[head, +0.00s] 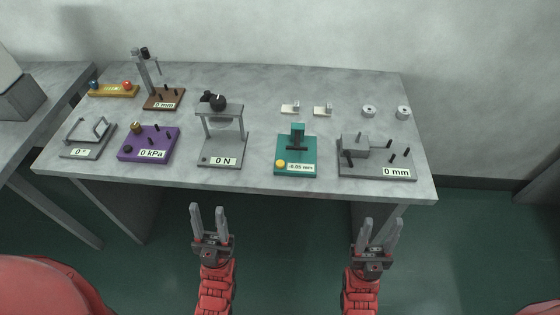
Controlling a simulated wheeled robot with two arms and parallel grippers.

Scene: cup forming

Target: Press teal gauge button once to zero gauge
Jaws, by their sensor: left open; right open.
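The teal gauge (309,161) sits near the front edge of the grey table, right of the middle. Its display (301,168) reads what looks like -0.05 mm. A yellow round button (280,163) is at the front left of its teal base. My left gripper (208,218) is open and empty in front of the table, left of the teal gauge and nearer to me. My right gripper (379,231) is open and empty in front of the table, right of the gauge. Neither gripper touches anything.
The grey press stand (222,148) reading 0 N is left of the gauge. The grey fixture (376,171) reading 0 mm is on its right. A purple unit (149,144) stands further left. Small metal parts (290,109) lie behind the gauge. The table's front edge (240,187) lies beyond both grippers.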

